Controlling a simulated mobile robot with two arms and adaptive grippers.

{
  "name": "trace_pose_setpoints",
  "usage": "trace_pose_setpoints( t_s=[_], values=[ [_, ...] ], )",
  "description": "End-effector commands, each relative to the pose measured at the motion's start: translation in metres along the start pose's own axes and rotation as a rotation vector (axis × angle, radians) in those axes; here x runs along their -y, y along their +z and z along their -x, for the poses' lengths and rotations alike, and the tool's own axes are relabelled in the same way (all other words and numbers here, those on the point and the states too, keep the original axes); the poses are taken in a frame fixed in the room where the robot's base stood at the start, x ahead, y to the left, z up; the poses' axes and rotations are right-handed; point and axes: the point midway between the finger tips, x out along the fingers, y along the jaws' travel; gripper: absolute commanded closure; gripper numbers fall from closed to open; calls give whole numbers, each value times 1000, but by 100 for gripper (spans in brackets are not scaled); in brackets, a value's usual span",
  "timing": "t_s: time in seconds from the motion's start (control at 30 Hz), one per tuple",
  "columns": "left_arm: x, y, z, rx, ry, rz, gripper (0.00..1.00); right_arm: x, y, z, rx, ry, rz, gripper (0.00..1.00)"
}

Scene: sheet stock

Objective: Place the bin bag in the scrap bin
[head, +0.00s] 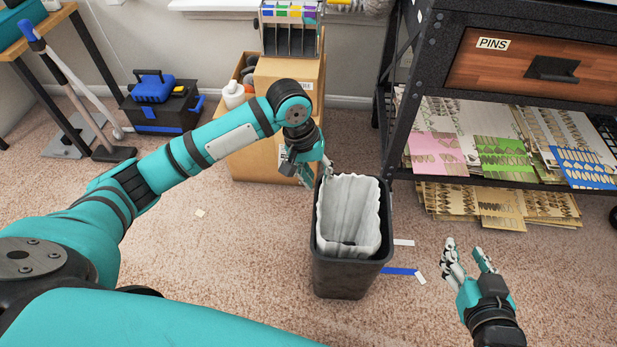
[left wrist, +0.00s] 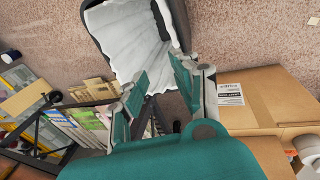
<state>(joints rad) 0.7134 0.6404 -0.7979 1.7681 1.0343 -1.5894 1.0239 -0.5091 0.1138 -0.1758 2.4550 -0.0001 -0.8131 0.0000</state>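The black scrap bin (head: 338,278) stands upright on the carpet in the middle of the head view. The pale grey-white bin bag (head: 348,215) sits inside it, its wavy upper edge open around the inner walls. In the left wrist view the bag (left wrist: 128,42) lines the bin (left wrist: 98,38). My left gripper (head: 318,173) is at the bin's back left corner, close to the rim. Its fingers (left wrist: 160,70) are apart, with nothing seen held between them; whether they touch the bag or rim I cannot tell. My right gripper (head: 466,252) is open and empty, to the right of the bin.
A black shelf rack (head: 395,110) with a drawer and sheet stock stands right of the bin. Cardboard boxes (head: 262,160) stand behind my left arm, a toolbox (head: 163,105) further left. Blue and white scraps (head: 400,271) lie right of the bin. Carpet in front is clear.

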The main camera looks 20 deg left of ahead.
Motion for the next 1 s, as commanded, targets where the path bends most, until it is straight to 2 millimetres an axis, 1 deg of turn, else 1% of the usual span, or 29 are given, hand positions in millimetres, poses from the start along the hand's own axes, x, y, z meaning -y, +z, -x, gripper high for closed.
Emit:
trace_pose_setpoints(
  t_s=[0.03,0.1,0.2,0.27,0.3,0.37,0.47,0.53,0.63,0.73,0.83,1.0],
  values=[
    [-11,13,-12,-7,38,-46,71,0,1,0,2,0,0,60],
    [-32,29,-27,-51,114,-135,71,0,1,0,3,0,0,60],
    [-65,55,-40,-172,249,-271,71,0,1,0,2,0,0,60],
    [-79,68,-39,-273,319,-336,71,0,0,0,1,0,0,60],
    [-85,74,-35,-346,354,-368,71,0,0,0,1,0,0,60],
    [-87,81,-27,-463,381,-405,71,0,0,0,1,0,0,60],
    [-73,87,-7,-661,359,-441,71,0,0,0,1,0,0,60],
    [-54,90,8,-780,298,-459,71,0,0,0,1,0,0,60],
    [-25,94,27,-901,185,-482,71,0,0,0,1,0,0,60],
    [-3,97,41,-968,90,-505,71,0,1,0,1,-1,0,60],
    [8,99,48,-998,37,-519,71,0,0,0,0,-1,0,60],
    [10,99,50,-1005,24,-526,71,0,0,0,0,-1,0,60]
  ],
)
